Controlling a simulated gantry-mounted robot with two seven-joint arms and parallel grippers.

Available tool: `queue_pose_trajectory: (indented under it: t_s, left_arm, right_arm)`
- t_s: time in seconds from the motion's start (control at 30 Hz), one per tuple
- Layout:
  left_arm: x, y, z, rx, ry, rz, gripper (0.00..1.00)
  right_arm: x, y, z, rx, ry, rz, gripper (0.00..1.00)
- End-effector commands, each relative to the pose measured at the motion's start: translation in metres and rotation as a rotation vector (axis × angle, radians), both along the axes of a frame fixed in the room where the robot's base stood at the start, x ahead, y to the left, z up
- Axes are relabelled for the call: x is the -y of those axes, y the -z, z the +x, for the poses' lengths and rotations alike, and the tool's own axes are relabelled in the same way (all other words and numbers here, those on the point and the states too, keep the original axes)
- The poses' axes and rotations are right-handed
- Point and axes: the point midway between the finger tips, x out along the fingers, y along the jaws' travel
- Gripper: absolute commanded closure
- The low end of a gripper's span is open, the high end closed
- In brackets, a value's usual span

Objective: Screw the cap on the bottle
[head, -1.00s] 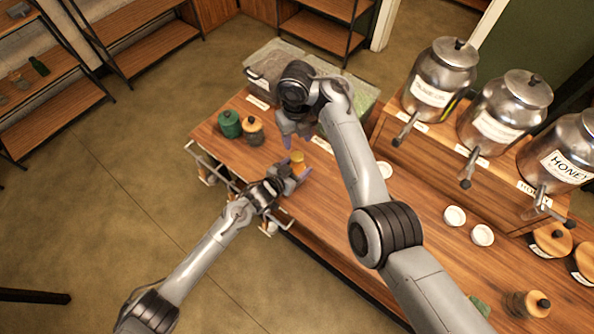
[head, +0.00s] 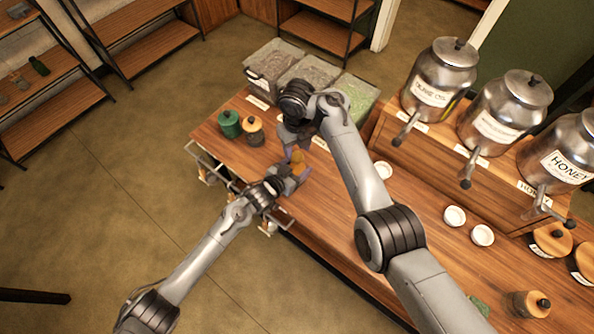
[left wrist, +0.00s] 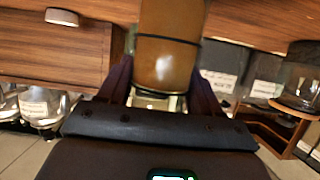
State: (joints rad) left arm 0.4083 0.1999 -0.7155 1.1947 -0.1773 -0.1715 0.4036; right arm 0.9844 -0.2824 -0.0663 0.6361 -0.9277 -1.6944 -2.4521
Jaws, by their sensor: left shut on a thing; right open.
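An amber bottle (head: 298,158) stands over the left part of the wooden table. In the left wrist view the bottle (left wrist: 166,62) fills the top middle, between purple fingers, with a dark line around it. My left gripper (head: 292,176) is shut on the bottle from the front left. My right gripper (head: 296,146) points down from above, with open fingers close around the top of the bottle. I cannot make out a separate cap; the right fingers hide part of the bottle top.
A green jar (head: 229,125) and a wooden-lidded jar (head: 254,132) stand to the left on the table (head: 345,205). Clear bins (head: 350,98) line the back. Metal dispensers (head: 440,80) stand on a raised shelf at right. Small white bowls (head: 455,216) sit mid-table.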

Motion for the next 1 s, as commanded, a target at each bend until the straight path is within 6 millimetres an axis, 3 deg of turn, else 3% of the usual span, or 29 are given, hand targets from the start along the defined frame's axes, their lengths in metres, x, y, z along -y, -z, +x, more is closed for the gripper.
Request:
queue_pose_trajectory:
  t_s: [0.3, 0.7, 1.0]
  left_arm:
    - [-0.003, 0.006, -0.002, -0.01, -0.002, 0.008, 1.0]
    - [-0.003, 0.007, -0.002, -0.011, -0.002, 0.008, 1.0]
    - [-0.003, 0.007, -0.002, -0.011, -0.003, 0.009, 1.0]
  right_arm:
    - [0.0, 0.032, 0.0, 0.0, 0.0, 0.0, 0.5]
    - [0.0, 0.036, 0.0, 0.001, 0.0, 0.0, 0.5]
    - [0.0, 0.035, 0.0, 0.002, 0.0, 0.001, 0.96]
